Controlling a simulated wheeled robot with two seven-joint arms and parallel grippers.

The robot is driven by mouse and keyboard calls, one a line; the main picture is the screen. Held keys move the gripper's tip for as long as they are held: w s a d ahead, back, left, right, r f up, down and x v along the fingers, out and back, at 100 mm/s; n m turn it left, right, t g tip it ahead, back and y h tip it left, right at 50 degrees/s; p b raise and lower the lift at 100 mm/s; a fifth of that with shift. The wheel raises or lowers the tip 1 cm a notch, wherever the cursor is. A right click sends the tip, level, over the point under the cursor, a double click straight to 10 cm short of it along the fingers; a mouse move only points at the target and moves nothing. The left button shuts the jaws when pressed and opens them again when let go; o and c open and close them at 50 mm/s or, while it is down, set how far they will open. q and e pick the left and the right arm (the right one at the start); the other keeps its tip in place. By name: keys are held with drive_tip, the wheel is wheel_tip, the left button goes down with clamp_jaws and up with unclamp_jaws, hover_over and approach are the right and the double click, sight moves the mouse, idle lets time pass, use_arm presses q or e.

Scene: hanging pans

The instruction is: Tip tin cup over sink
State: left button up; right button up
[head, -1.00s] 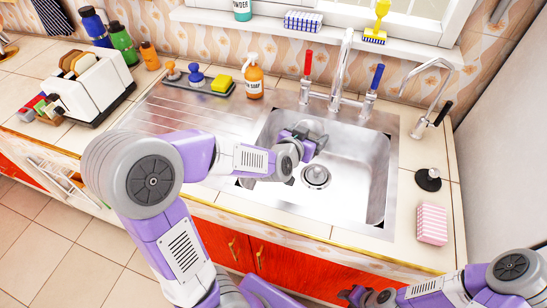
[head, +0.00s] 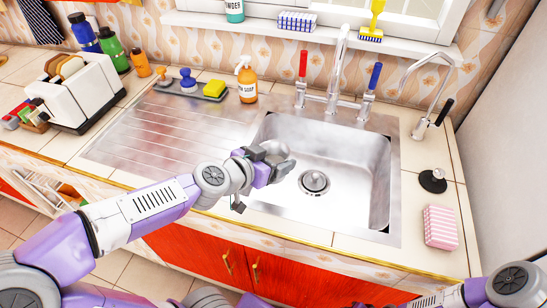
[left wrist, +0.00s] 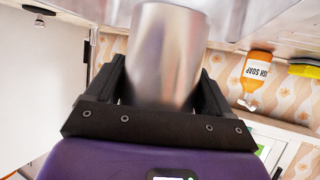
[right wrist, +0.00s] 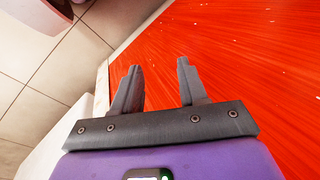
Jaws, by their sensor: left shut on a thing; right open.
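The tin cup (left wrist: 167,55) is a plain shiny metal cylinder, held between the two black fingers of my left gripper (left wrist: 163,90) in the left wrist view. In the head view my left gripper (head: 266,158) is shut on the cup (head: 282,170), at the left side of the sink (head: 350,175). The cup is small and partly hidden there, so its tilt and contents cannot be told. The drain (head: 314,182) lies right of it. My right gripper (right wrist: 157,88) is open and empty by the red cabinet front in the right wrist view.
A tap (head: 337,70) with red and blue handles stands behind the sink. A black plug (head: 433,180) and a pink striped box (head: 440,226) sit at right.

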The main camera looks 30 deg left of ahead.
use_arm(q)
drive_tip(key=shift+g, duration=0.4)
drive_tip(key=shift+r, duration=0.1)
drive_tip(key=shift+g, duration=0.4)
